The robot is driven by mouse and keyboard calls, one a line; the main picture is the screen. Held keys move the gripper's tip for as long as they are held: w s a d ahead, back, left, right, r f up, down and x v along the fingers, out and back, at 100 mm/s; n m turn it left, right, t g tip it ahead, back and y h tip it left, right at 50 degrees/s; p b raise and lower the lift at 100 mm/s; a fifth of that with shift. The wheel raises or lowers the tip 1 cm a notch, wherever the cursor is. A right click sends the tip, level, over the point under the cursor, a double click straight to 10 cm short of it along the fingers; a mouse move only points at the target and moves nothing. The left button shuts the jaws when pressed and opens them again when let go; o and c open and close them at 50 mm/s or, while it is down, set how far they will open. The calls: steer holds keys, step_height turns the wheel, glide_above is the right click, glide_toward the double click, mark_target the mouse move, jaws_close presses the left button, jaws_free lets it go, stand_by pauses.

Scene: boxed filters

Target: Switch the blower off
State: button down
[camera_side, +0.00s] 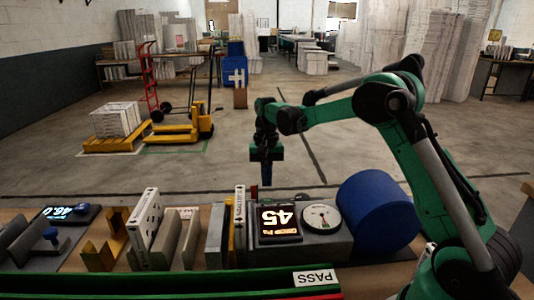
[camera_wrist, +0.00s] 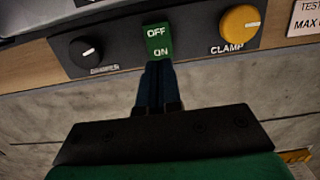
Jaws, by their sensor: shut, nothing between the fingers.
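A green rocker switch (camera_wrist: 158,40) marked OFF on its upper half and ON on its lower half sits on a dark panel in the wrist view. My gripper (camera_wrist: 155,68) is shut and empty, its dark blue fingertips at the lower edge of the switch, by the ON half. I cannot tell whether they touch it or which half is pressed in. In the side view my gripper (camera_side: 266,183) points straight down beyond the bench's back row, left of a big blue drum (camera_side: 377,212).
A black knob (camera_wrist: 83,52) is left of the switch and a yellow CLAMP knob (camera_wrist: 239,25) right of it. On the bench, a lit display reading 45 (camera_side: 279,222), a round gauge (camera_side: 322,218) and upright filter boxes (camera_side: 143,222) stand near the arm.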

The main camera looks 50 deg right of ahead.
step_height(320, 180, up, 10)
steer(key=w+d, duration=0.1)
steer(key=shift+w+d+f, duration=0.1)
stand_by(0.3)
steer(key=shift+s+a+g+y, duration=0.3)
steer(key=shift+s+a, duration=0.1)
steer(key=shift+a, duration=0.1)
steer(key=f, duration=0.4)
steer(key=s+a+f, duration=0.1)
steer(key=f, duration=0.8)
steer(key=shift+s+a+f, duration=0.3)
steer(key=shift+s+a, duration=0.05)
steer(key=shift+a, duration=0.05)
